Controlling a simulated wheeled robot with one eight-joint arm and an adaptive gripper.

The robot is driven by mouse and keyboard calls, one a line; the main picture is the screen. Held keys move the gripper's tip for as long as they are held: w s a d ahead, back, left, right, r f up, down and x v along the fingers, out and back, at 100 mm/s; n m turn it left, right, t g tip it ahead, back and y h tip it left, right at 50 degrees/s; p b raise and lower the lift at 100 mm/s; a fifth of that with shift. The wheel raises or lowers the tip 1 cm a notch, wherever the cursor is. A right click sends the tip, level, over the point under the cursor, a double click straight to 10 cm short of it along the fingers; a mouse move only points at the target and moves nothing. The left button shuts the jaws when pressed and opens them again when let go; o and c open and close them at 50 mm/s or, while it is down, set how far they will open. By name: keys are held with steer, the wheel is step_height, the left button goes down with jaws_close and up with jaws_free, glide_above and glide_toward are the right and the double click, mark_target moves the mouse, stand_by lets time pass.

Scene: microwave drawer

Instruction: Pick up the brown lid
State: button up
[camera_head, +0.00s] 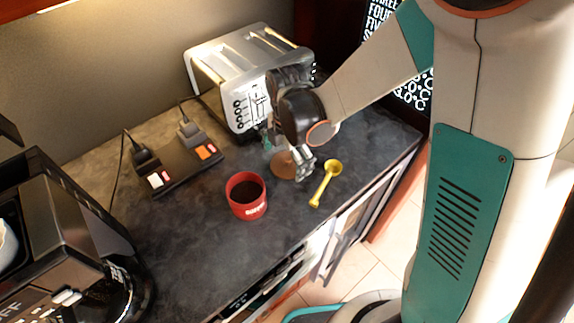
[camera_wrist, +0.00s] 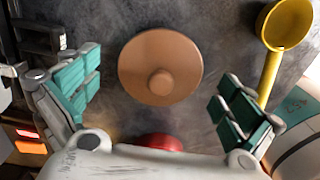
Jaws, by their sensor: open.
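The brown lid (camera_wrist: 160,66) is round with a small knob in its middle. It lies flat on the dark countertop, knob up. In the wrist view it sits between and a little beyond the spread fingers of my gripper (camera_wrist: 160,105). In the head view my gripper (camera_head: 291,160) is just above the lid (camera_head: 284,166), and hides part of it. My gripper is open and empty, and its teal finger pads stand apart on either side of the lid.
A red mug (camera_head: 246,196) with dark contents stands left of the lid. A yellow scoop (camera_head: 325,183) lies right of it. A silver toaster (camera_head: 240,75) stands behind. A power strip (camera_head: 180,165) with plugs lies left, and a coffee machine (camera_head: 60,225) stands front left.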

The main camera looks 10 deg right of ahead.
steer(key=shift+r, duration=0.1)
steer(key=c, duration=1.4)
steer(key=shift+s, duration=0.15)
steer(key=shift+c, duration=1.3)
